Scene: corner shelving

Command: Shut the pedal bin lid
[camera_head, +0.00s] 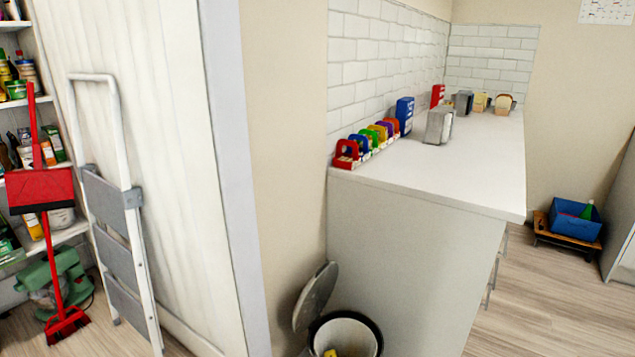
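The pedal bin (374,335) stands on the floor at the bottom middle, against the end of the white counter. Its round grey lid (315,297) is open and stands tilted up at the left of the rim. The bin's mouth faces up, with a light inner wall and dark rim. A small yellow thing (330,353) shows inside, cut off by the frame's bottom edge. The lower part of the bin is out of view. Neither of my grippers shows in the head view.
The white counter (440,175) is right of the bin, with coloured holders and boxes on top. A wall corner (290,150) is behind the lid. A folding step ladder (115,220) and red broom (50,230) stand left.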

